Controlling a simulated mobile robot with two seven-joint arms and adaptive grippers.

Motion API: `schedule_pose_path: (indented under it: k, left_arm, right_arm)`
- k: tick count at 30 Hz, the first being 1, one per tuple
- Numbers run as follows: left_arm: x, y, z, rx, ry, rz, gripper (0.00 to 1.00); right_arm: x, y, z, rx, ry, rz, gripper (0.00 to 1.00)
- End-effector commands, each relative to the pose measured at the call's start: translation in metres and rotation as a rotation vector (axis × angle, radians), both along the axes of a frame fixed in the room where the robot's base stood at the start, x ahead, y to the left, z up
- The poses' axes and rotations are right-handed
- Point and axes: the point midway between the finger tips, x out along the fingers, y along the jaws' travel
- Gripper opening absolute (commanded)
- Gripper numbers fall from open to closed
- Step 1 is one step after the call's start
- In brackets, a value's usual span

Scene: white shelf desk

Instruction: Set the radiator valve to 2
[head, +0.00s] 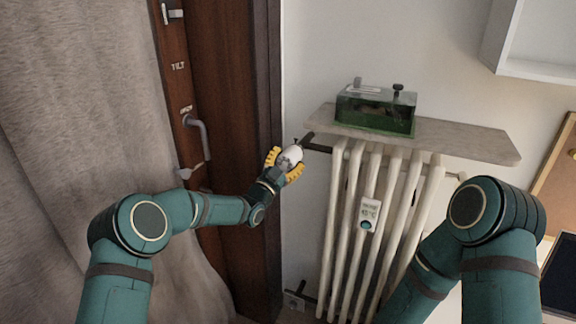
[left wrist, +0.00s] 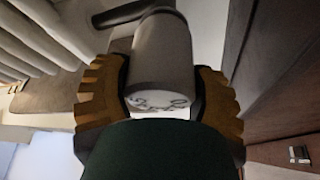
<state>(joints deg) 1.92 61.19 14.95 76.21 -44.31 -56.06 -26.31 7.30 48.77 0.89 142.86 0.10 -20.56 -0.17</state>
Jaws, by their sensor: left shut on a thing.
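The radiator valve (head: 290,157) is a white knob at the upper left end of the white radiator (head: 374,220). My left gripper (head: 284,166) has its yellow fingers on both sides of it and is shut on it. In the left wrist view the valve (left wrist: 162,62) fills the space between the fingers (left wrist: 160,100). Dark markings run along its near rim, but I cannot read the setting for certain. My right arm comes in at the lower right in the head view; its gripper is out of view.
A shelf (head: 465,138) above the radiator holds a green glass tank (head: 376,109). A small display showing a temperature (head: 369,213) hangs on the radiator. A dark wooden frame with a handle (head: 197,135) and a grey curtain (head: 75,120) stand left of the valve.

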Motion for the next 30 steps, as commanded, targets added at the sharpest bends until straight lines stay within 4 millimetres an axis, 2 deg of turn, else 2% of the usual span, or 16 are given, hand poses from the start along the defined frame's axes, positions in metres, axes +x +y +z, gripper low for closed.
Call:
schedule_pose_path:
  k: [9, 24, 25, 27, 30]
  left_arm:
    - [-0.0002, 0.0, -0.0014, 0.104, -0.045, 0.0, 0.25]
    - [-0.0001, 0.0002, -0.0021, 0.12, -0.053, 0.0, 0.25]
    - [-0.0001, 0.0002, -0.0021, 0.12, -0.053, 0.0, 0.7]
    - [0.0, 0.0002, -0.0019, 0.12, -0.053, 0.0, 0.93]
    - [-0.0001, 0.0001, -0.0015, 0.12, -0.054, 0.0, 0.93]
  right_arm:
    - [0.0003, 0.0, -0.0001, 0.0, -0.001, 0.0, 0.6]
    - [0.0, 0.0001, -0.0002, 0.0, 0.0, 0.0, 0.6]
    - [0.0, 0.0001, -0.0002, 0.0, 0.0, 0.0, 0.6]
    - [0.0, 0.0, -0.0002, 0.0, 0.0, 0.0, 0.6]
    - [0.0, 0.0001, -0.0002, 0.0, 0.0, 0.0, 0.6]
